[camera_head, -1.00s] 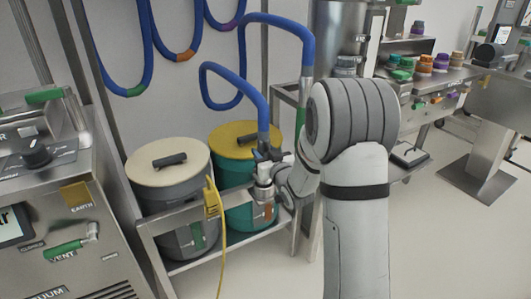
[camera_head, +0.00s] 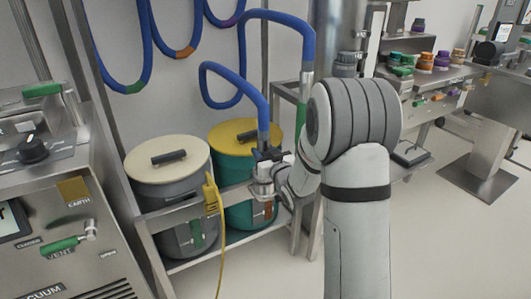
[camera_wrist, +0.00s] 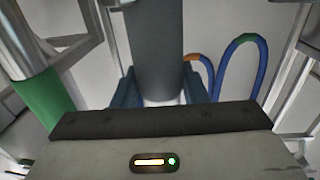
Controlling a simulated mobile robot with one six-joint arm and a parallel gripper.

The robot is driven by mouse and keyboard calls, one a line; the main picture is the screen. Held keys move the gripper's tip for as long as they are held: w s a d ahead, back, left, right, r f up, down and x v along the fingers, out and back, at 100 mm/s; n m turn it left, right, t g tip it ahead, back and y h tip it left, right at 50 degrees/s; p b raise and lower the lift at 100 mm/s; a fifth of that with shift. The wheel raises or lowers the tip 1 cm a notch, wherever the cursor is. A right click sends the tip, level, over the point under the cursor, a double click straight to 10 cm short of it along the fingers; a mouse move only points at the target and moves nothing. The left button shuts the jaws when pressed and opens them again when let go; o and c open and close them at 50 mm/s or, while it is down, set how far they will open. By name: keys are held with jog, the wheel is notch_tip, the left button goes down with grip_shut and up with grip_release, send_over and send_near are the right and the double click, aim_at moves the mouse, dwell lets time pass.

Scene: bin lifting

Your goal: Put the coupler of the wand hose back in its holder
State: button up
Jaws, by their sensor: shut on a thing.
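The blue wand hose (camera_head: 263,105) hangs in a loop and comes down to my gripper (camera_head: 268,155) in the head view. My gripper is shut around the hose's end, the coupler, in front of the green bin. In the wrist view the dark grey cylinder (camera_wrist: 158,45) stands upright between the blue-grey jaws (camera_wrist: 160,92). The hose's other end meets a steel tube with a green band (camera_head: 301,112), which also shows at the left of the wrist view (camera_wrist: 42,100). The coupler's lower end is mostly hidden, and I cannot clearly make out the holder.
A grey bin with a cream lid (camera_head: 150,178) and a green bin with a yellow lid (camera_head: 236,135) stand on a steel rack (camera_head: 170,220). A yellow cable (camera_head: 211,195) hangs over the rack's front. A steel machine (camera_head: 75,225) is at left.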

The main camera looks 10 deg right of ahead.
jog(key=shift+f+b, duration=0.7)
jog(key=shift+b, duration=0.4)
dwell(1.1)
jog(key=o, duration=1.3)
jog(key=shift+c, duration=0.2)
jog(key=p+v, duration=0.2)
jog(key=v, duration=0.6)
jog(key=s+d+r+m+g+h+p, duration=0.15)
jog(key=s+r+g+p, duration=0.25)
jog(key=r+p, duration=0.45)
jog(key=s+r+g+h+p, duration=0.3)
jog(key=s+r+p, duration=0.2)
jog(key=r+p, duration=0.35)
jog(key=s+a+r+g+p, duration=0.1)
jog(key=s+r+g+p, duration=0.3)
jog(key=s, duration=0.6)
jog(key=s+a+r+m+g+p, duration=0.1)
jog(key=s+r+g+p, duration=0.3)
jog(key=s+r+p, duration=0.4)
jog(key=s+a+r, duration=0.1)
jog(key=s, duration=0.1)
jog(key=shift+s+r, duration=0.3)
jog(key=shift+s, duration=0.1)
